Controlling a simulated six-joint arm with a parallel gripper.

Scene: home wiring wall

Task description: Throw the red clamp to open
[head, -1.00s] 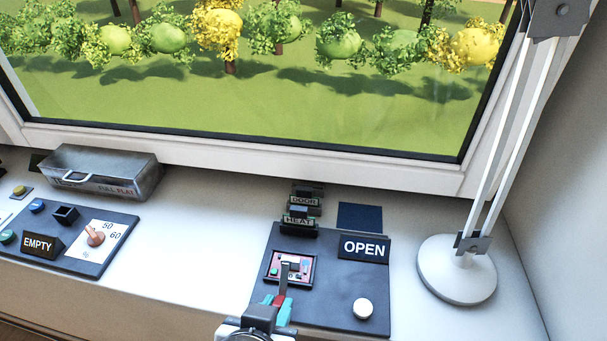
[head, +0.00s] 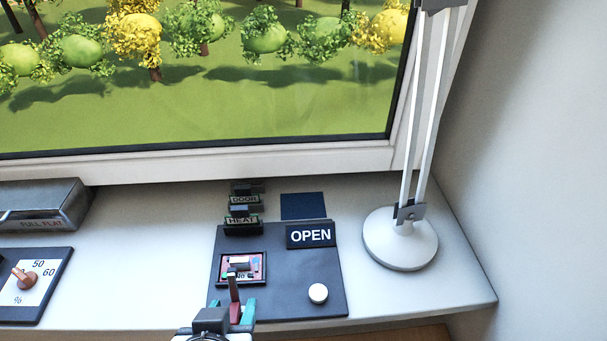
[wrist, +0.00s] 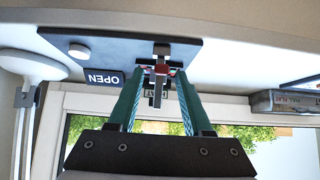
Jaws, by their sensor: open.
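The red clamp (head: 234,287) stands up as a narrow reddish lever at the front of a dark panel (head: 290,278), just below a small framed unit (head: 242,268). My gripper (head: 233,306) is open, with a teal finger on each side of the lever. The wrist view shows a grey bar with red near it (wrist: 158,90) between the two teal fingers of my gripper (wrist: 158,72), with gaps on both sides. An OPEN sign (head: 310,236) stands at the panel's back right. The lever's lower end is hidden by my gripper.
A white round button (head: 318,293) is on the panel's right. DOOR and HEAT blocks (head: 243,220) stand behind it, beside a dark blue square (head: 303,206). A lamp base (head: 400,238) stands to the right. A dial panel (head: 30,285) and metal box (head: 45,207) are left.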

